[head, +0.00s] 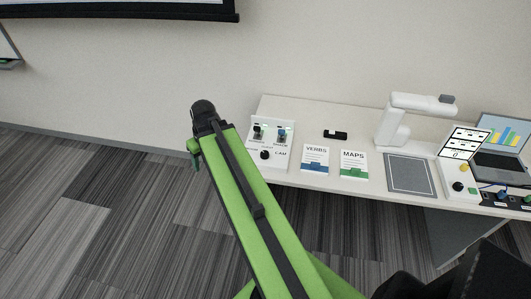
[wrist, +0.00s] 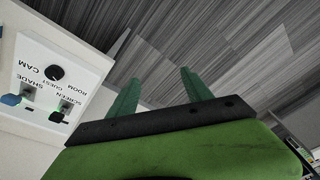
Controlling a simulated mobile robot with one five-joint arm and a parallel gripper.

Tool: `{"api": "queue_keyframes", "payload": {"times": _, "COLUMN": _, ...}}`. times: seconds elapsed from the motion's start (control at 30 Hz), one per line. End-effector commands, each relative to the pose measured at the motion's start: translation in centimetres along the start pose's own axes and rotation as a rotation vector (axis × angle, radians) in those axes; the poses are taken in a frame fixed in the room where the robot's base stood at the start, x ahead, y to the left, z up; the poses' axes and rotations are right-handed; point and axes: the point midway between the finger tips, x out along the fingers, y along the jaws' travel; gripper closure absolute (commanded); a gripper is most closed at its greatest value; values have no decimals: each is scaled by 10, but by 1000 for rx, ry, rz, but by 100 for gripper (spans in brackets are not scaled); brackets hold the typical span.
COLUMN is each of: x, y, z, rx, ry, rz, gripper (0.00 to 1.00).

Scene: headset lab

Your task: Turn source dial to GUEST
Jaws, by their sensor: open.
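A white control panel (head: 276,131) stands at the left end of the white table. Its black round dial (head: 265,154) sits on the front face beside the word CAM. In the wrist view the dial (wrist: 54,73) appears upside down, with ROOM and GUEST printed by it; its pointer direction is too small to tell. SCREEN and SHADE switches (wrist: 64,108) are on the same panel. My gripper (head: 194,158) is left of the panel, apart from it, over the floor. In the wrist view my gripper (wrist: 160,75) is open and empty, with the dial to its left.
A VERBS card (head: 315,158), a MAPS card (head: 353,163) and a small black object (head: 335,135) lie right of the panel. Further right are a white document camera (head: 392,125), a grey mat (head: 410,174), another white box with a black knob (head: 458,186) and a laptop (head: 499,162).

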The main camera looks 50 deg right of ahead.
Motion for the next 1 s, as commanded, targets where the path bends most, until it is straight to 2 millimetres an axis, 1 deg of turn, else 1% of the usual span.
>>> {"api": "queue_keyframes", "payload": {"times": 0.03, "x": -5, "y": 51, "z": 5, "rx": 37, "ry": 40, "rz": 4, "gripper": 42}}
{"api": "queue_keyframes", "payload": {"times": 0.07, "x": -9, "y": 78, "z": 8, "rx": 48, "ry": 66, "rz": 8, "gripper": 42}}
{"api": "queue_keyframes", "payload": {"times": 0.1, "x": -13, "y": 111, "z": 15, "rx": 62, "ry": 97, "rz": 16, "gripper": 42}}
{"api": "queue_keyframes", "payload": {"times": 0.17, "x": -21, "y": 157, "z": 28, "rx": 81, "ry": 140, "rz": 32, "gripper": 42}}
{"api": "queue_keyframes", "payload": {"times": 0.2, "x": -26, "y": 183, "z": 37, "rx": 92, "ry": 165, "rz": 45, "gripper": 42}}
{"api": "queue_keyframes", "payload": {"times": 0.3, "x": -35, "y": 232, "z": 58, "rx": 111, "ry": 210, "rz": 74, "gripper": 42}}
{"api": "queue_keyframes", "payload": {"times": 0.33, "x": -38, "y": 242, "z": 62, "rx": 116, "ry": 220, "rz": 81, "gripper": 42}}
{"api": "queue_keyframes", "payload": {"times": 0.4, "x": -41, "y": 259, "z": 71, "rx": 121, "ry": 235, "rz": 94, "gripper": 42}}
{"api": "queue_keyframes", "payload": {"times": 0.43, "x": -42, "y": 263, "z": 73, "rx": 122, "ry": 238, "rz": 97, "gripper": 42}}
{"api": "queue_keyframes", "payload": {"times": 0.5, "x": -43, "y": 267, "z": 76, "rx": 121, "ry": 242, "rz": 101, "gripper": 42}}
{"api": "queue_keyframes", "payload": {"times": 0.67, "x": -39, "y": 267, "z": 75, "rx": 120, "ry": 242, "rz": 101, "gripper": 42}}
{"api": "queue_keyframes", "payload": {"times": 0.77, "x": -29, "y": 268, "z": 73, "rx": 120, "ry": 242, "rz": 100, "gripper": 42}}
{"api": "queue_keyframes", "payload": {"times": 0.87, "x": -14, "y": 270, "z": 70, "rx": 120, "ry": 242, "rz": 100, "gripper": 42}}
{"api": "queue_keyframes", "payload": {"times": 1.0, "x": 16, "y": 273, "z": 64, "rx": 120, "ry": 242, "rz": 100, "gripper": 42}}
